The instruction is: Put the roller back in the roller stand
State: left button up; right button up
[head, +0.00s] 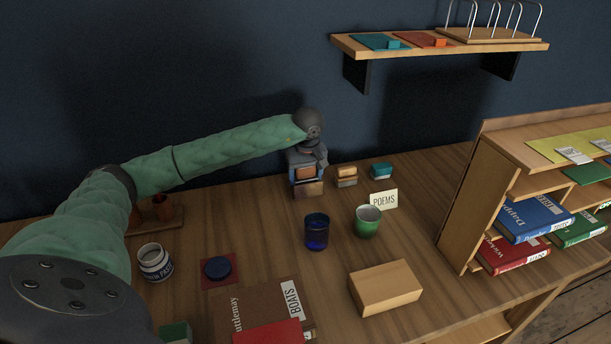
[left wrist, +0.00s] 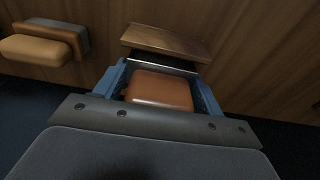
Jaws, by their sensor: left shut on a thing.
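My left gripper (head: 308,181) is at the back of the table, pointing down. It is shut on a brown rounded block (left wrist: 160,88), which sits between the blue fingers in the left wrist view. A wooden piece (left wrist: 165,42) shows just beyond the fingertips, close to the tabletop; I cannot tell if it is joined to the block. I cannot tell whether the held thing is the roller. A low wooden stand (head: 168,222) with reddish-brown parts is at the back left, partly behind my arm; it may be the roller stand. My right gripper is not in view.
A tan-topped block (head: 346,176) and a teal block (head: 381,171) stand right of the gripper. A blue glass (head: 316,232), green cup (head: 367,221), POEMS card (head: 384,199), wooden box (head: 385,287), white jar (head: 154,262) and books (head: 255,305) are nearer. A bookshelf (head: 478,205) stands right.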

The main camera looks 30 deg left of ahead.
pick_arm(q)
jog(key=shift+f, duration=0.15)
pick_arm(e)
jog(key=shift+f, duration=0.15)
pick_arm(q)
jog(key=o, duration=0.9)
jog(key=shift+o, duration=0.2)
jog(key=shift+r+b, duration=0.3)
jog(key=shift+b, duration=0.05)
jog(key=r, duration=0.1)
jog(key=r+b, duration=0.1)
jog(key=r, duration=0.2)
jog(key=shift+s+d+r, duration=0.2)
jog(key=shift+d+r, duration=0.05)
jog(key=shift+r, duration=0.15)
jog(key=shift+r+b, duration=0.3)
jog(key=shift+r, duration=0.1)
jog(key=shift+s+d+r, duration=0.1)
jog(key=shift+r, duration=0.7)
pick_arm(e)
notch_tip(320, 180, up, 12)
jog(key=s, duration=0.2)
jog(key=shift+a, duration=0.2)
